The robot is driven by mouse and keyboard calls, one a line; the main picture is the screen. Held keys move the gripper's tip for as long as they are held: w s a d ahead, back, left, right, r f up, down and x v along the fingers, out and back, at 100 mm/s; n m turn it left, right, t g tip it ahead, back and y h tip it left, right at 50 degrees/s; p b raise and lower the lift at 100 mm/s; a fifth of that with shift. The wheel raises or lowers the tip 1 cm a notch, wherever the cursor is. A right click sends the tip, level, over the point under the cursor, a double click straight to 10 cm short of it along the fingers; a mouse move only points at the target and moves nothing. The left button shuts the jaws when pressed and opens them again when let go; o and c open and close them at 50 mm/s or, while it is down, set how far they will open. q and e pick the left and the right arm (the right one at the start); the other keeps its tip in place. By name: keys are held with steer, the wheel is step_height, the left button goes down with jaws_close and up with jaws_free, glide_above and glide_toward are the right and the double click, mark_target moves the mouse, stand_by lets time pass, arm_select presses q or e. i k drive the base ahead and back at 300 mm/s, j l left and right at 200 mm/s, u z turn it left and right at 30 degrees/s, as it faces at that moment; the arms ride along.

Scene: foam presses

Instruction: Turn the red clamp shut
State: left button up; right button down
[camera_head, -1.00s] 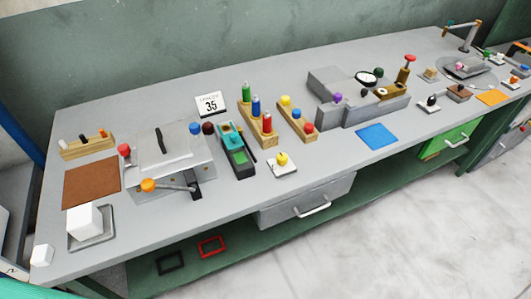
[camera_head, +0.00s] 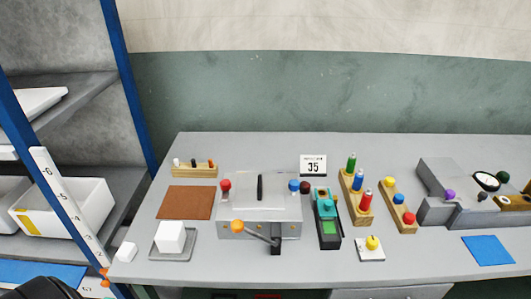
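A grey box-shaped press (camera_head: 262,214) stands on the bench. A red knob (camera_head: 225,186) sits at its left back corner; it looks like the red clamp, but I cannot tell whether it is turned open or shut. A black bar (camera_head: 260,187) lies on the lid. An orange-knobbed lever (camera_head: 237,227) runs along its front to a dark bracket (camera_head: 276,241). Neither of my grippers is in view.
A brown mat (camera_head: 185,202), a white block on a tray (camera_head: 171,238) and a peg rack (camera_head: 194,169) are left of the press. A teal and black device (camera_head: 326,218) stands close on its right. A blue-posted shelf (camera_head: 130,95) rises at left.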

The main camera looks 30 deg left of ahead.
mark_target(225, 184)
steer(key=u, duration=1.2)
